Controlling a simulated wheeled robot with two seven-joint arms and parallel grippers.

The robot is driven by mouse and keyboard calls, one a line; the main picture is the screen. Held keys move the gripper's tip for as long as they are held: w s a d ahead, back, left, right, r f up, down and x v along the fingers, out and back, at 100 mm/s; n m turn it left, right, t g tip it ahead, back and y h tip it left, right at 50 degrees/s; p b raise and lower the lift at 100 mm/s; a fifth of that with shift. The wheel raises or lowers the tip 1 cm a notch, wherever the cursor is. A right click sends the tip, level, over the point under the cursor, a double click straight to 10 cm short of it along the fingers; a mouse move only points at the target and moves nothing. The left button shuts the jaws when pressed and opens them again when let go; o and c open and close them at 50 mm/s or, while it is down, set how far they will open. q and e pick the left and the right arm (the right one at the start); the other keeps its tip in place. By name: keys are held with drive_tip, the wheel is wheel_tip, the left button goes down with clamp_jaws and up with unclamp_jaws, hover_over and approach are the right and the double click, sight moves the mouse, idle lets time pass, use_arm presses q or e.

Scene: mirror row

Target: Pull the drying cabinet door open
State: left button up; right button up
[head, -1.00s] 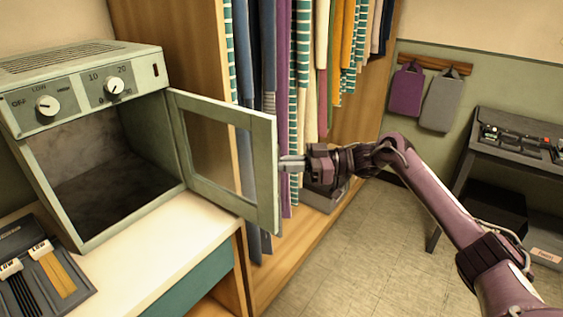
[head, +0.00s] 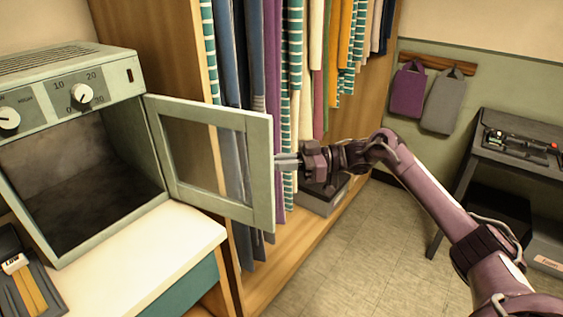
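The drying cabinet (head: 92,112) is a grey-green box with dials on its front, on the counter at left. Its dark inside shows. Its door (head: 262,180), a pale green frame around a clear pane, stands wide open, hinged on the cabinet's right side and swung out to the right. My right gripper (head: 287,162) is at the door's free edge, about mid-height. Its fingertips reach the edge and are partly hidden behind it, so whether they grip anything there cannot be told. No handle shows. My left gripper is not in view.
Hanging clothes (head: 297,90) fill an open wooden wardrobe behind the door. A grey box (head: 322,197) lies at its foot. A dark device with sliders (head: 22,278) sits on the white counter (head: 140,262). A dark table (head: 520,145) stands at right. The floor between is clear.

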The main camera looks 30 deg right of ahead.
drive_tip(key=shift+o, duration=1.2)
drive_tip(key=shift+w+a+r, duration=0.1)
drive_tip(key=shift+w+a, duration=0.15)
drive_tip(key=shift+a, duration=0.2)
drive_tip(key=shift+o, duration=1)
drive_tip(key=shift+w+a, duration=0.3)
drive_tip(key=shift+a, duration=0.05)
drive_tip(key=b+v, duration=0.2)
drive_tip(key=v, duration=0.6)
drive_tip(key=shift+d, duration=0.2)
drive_tip(key=shift+s, duration=0.15)
